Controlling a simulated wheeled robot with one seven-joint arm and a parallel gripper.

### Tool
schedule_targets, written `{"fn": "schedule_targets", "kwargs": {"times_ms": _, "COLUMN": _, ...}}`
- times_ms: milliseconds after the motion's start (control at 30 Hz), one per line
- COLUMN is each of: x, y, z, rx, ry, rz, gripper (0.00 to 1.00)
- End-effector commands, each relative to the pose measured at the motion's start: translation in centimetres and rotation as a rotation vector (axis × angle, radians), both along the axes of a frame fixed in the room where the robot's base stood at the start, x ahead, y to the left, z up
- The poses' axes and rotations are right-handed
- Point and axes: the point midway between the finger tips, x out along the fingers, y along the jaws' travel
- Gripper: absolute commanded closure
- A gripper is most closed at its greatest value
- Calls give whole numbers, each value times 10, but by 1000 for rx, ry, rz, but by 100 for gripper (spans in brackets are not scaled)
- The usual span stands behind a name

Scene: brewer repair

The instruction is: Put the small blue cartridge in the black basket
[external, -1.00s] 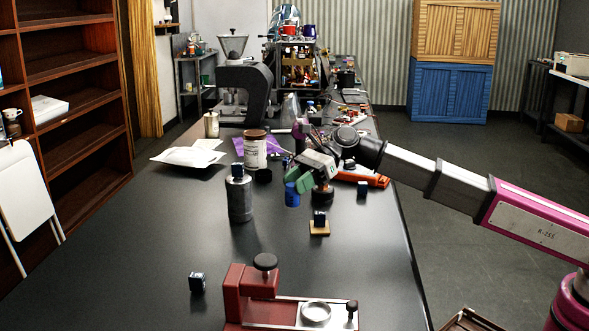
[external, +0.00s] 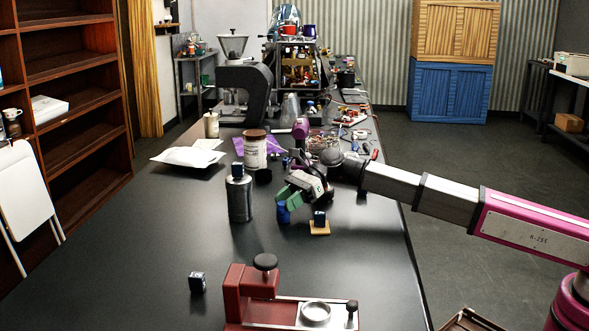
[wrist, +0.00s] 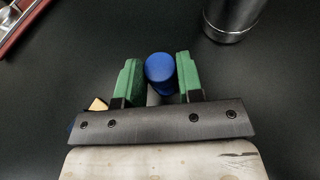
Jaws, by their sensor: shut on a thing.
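The small blue cartridge (external: 283,213) is a blue cylinder. In the external view it shows at the green fingertips of my gripper (external: 288,203), just right of the silver canister. In the wrist view the cartridge (wrist: 160,68) sits between the two green fingers (wrist: 158,80), and my gripper is shut on it. I cannot tell whether its foot touches the table. I cannot make out a black basket for sure in either view.
The silver canister (external: 239,200) stands close on the left. A dark cube on a wooden square (external: 320,229) is just right. A red fixture (external: 250,285) and another dark cube (external: 197,282) are nearer the camera. An open crate (external: 470,319) shows at the bottom edge.

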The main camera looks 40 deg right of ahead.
Motion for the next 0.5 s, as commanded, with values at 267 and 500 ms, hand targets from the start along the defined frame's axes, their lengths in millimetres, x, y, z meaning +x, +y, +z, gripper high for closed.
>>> {"fn": "schedule_targets", "kwargs": {"times_ms": 267, "x": 0, "y": 0, "z": -1, "rx": 0, "ry": 0, "rz": 0, "gripper": 89}}
{"fn": "schedule_targets", "kwargs": {"times_ms": 500, "x": 0, "y": 0, "z": -2, "rx": 0, "ry": 0, "rz": 0, "gripper": 40}}
